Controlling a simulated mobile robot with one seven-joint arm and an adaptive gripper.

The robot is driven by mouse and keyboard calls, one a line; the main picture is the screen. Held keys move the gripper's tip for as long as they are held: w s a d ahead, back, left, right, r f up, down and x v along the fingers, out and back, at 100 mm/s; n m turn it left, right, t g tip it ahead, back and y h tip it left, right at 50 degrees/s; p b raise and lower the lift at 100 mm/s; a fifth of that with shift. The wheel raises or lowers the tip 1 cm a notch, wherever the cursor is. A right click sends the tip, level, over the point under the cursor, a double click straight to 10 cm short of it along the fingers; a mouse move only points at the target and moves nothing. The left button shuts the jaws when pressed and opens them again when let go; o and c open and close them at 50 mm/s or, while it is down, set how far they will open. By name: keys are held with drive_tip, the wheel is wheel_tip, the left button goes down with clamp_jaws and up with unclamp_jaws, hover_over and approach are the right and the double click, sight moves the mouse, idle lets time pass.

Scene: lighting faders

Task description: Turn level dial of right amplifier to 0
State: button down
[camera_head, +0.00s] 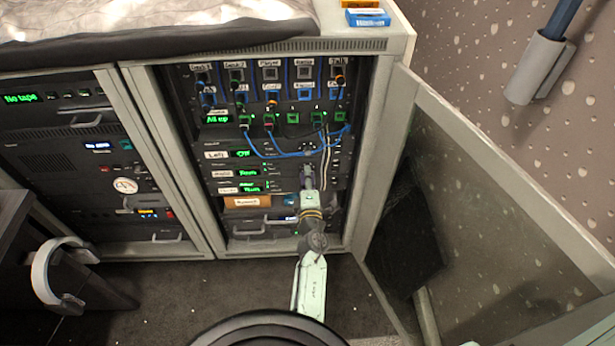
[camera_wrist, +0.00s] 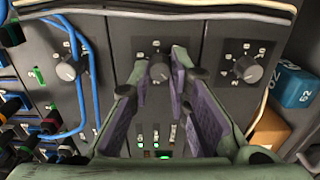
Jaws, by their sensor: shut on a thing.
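Three stacked amplifier units with green displays stand in the rack. The top one (camera_head: 215,154) is labelled Left. The small label of the middle unit (camera_head: 222,174) is too blurred to read surely. In the wrist view, three dark dials with numbered scales sit in a row: a left dial (camera_wrist: 70,69), a middle dial (camera_wrist: 158,70) and a right dial (camera_wrist: 246,69). My gripper (camera_head: 307,178) is at the right part of the units. In the wrist view its fingers (camera_wrist: 160,73) are on either side of the middle dial, shut on it. The dial's exact pointer setting is unclear.
Blue cables (camera_head: 290,155) hang above the units and pass beside the left dial in the wrist view. An open cabinet door (camera_head: 500,210) stands on the right. An orange box (camera_wrist: 272,130) and a blue box (camera_wrist: 292,87) are beside the panel.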

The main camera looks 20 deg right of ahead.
idle(0.4)
drive_tip(key=c, duration=1.5)
unclamp_jaws()
drive_tip(key=v, duration=0.7)
drive_tip(key=shift+s+a, duration=0.1)
drive_tip(key=shift+s, duration=0.2)
